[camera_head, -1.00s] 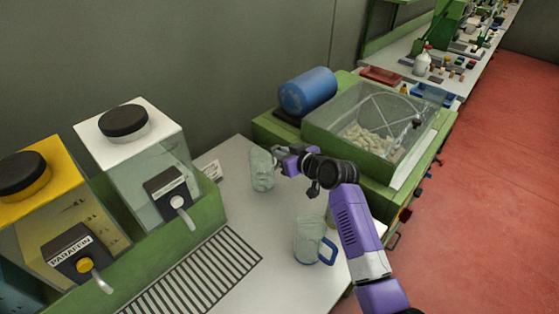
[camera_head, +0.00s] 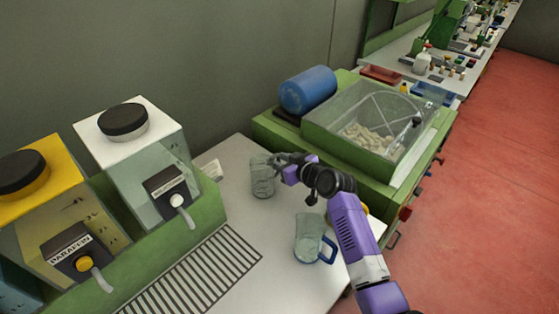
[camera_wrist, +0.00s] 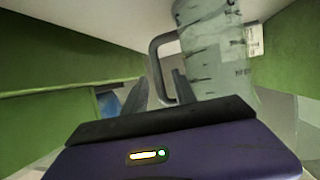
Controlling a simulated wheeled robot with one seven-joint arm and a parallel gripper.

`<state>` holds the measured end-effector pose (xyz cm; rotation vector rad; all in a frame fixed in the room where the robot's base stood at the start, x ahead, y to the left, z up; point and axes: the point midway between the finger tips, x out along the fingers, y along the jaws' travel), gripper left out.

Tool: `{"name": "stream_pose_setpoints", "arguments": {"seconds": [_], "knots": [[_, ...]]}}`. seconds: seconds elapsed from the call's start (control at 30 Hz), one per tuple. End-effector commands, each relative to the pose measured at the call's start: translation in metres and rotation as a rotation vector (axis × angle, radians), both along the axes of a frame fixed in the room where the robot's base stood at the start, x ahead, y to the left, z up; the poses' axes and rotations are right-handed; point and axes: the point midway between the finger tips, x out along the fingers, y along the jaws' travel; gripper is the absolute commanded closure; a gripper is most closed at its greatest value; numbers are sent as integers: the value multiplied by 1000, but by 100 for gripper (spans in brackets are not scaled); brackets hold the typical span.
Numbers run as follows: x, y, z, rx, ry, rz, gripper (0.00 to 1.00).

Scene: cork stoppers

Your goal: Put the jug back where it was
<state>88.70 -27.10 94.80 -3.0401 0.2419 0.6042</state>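A clear glass jug (camera_head: 262,178) with a dark grey handle stands upright on the white worktop (camera_head: 236,152), beside the green machine. Its body and handle also show in the wrist view (camera_wrist: 212,50). My gripper (camera_head: 280,160) is at its handle side. In the wrist view the two fingers (camera_wrist: 158,88) are spread apart, with the handle between or just beyond them; contact is not visible. A second clear jug (camera_head: 308,235) with a blue handle stands nearer the front of the worktop, left of my arm.
White (camera_head: 145,150) and yellow (camera_head: 70,210) dispensers with taps stand at left in a green holder, beside a slotted drain grille (camera_head: 195,275). A small white card (camera_head: 211,169) stands behind. The green machine (camera_head: 275,130) with a clear bin of corks and a blue cylinder (camera_head: 307,90) borders the back right.

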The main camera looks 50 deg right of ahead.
Motion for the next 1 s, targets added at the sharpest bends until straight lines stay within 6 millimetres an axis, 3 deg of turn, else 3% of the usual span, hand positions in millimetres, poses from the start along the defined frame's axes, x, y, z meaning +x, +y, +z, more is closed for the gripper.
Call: {"name": "stream_pose_setpoints", "arguments": {"seconds": [0.27, 0.8, 1.0], "knots": [[-5, 1, 4, 0, -1, -1, 67], [-92, 15, 39, 1, 0, -1, 67], [-108, 17, 47, 0, 1, 0, 67]]}}
